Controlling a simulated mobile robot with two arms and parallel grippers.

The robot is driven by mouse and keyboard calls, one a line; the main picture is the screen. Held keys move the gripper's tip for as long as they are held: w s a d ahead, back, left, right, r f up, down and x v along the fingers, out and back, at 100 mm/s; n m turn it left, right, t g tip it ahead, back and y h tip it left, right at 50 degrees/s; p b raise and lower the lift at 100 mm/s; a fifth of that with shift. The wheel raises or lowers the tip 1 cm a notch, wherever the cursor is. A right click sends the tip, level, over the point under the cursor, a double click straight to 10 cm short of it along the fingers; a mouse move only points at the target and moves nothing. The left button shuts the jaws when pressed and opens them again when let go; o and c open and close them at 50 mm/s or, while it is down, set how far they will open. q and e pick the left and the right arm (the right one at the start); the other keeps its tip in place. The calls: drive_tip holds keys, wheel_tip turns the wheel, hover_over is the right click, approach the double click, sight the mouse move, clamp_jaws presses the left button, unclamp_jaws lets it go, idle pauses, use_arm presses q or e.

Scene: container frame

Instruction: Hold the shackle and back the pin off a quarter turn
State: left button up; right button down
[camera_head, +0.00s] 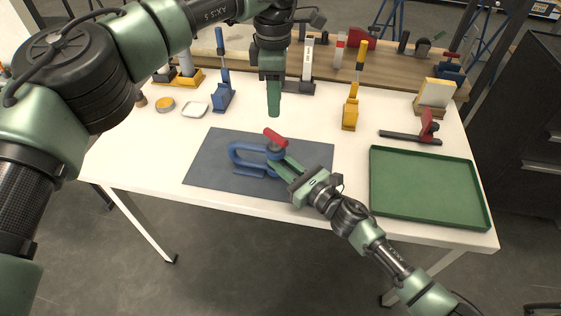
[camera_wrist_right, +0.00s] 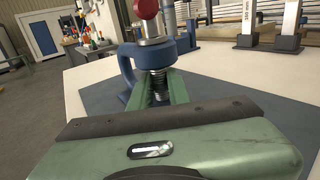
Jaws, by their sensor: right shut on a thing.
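The blue shackle (camera_head: 236,152) is on the dark mat, with its bow to the left and its eyes to the right, one above the other. The pin, with a red handle (camera_head: 276,138), stands upright through the upper eye, which shows in the right wrist view (camera_wrist_right: 186,43). Its threaded shank shows below that eye. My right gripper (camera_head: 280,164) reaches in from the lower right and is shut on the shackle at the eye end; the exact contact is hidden. My left gripper (camera_head: 274,112) points down above and behind the handle, apart from it. Its fingers overlap, hiding any gap.
A green tray (camera_head: 430,150) lies at the right of the white table. A red-and-black tool (camera_head: 428,130) lies behind it. Blue (camera_head: 223,98) and yellow (camera_head: 350,113) stands are along the back. The dark mat (camera_head: 210,165) is clear around the shackle.

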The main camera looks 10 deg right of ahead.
sight(274, 134)
idle(0.4)
use_arm(q)
drive_tip(key=shift+o, duration=0.5)
drive_tip(key=f+m, duration=0.2)
drive_tip(key=f, duration=0.1)
drive_tip(key=f+m+t+h, duration=0.1)
drive_tip(key=f+m, duration=0.4)
drive_tip(key=f, duration=0.1)
drive_tip(key=shift+a+f+m+h, duration=0.25)
drive_tip(key=shift+f+m+h, duration=0.05)
drive_tip(key=shift+f+m, duration=0.1)
drive_tip(key=shift+r, duration=0.1)
clamp_jaws()
